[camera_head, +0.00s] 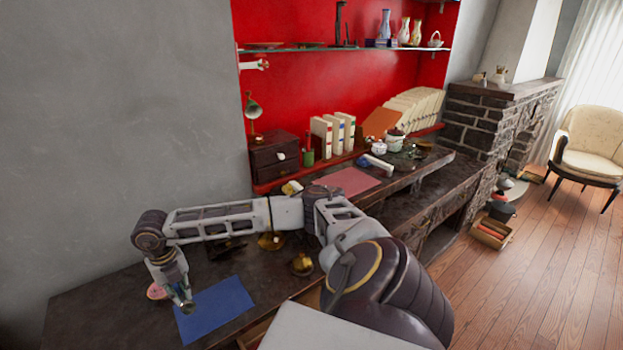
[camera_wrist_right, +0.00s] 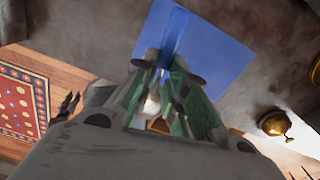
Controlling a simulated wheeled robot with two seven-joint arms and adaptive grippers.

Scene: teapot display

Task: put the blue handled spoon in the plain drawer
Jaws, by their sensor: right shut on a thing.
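My right gripper (camera_head: 187,304) is low over the blue mat (camera_head: 218,308) at the front left of the dark desk. In the right wrist view its fingers (camera_wrist_right: 167,62) are shut on the blue handle of the spoon (camera_wrist_right: 173,32), which points over the mat.
A pink item (camera_head: 156,291) lies left of the blue mat. A brass pot (camera_head: 302,264) and another brass piece (camera_head: 270,241) stand to the right on the desk. A small dark drawer box (camera_head: 273,162) stands at the back. The desk left of the pink item is clear.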

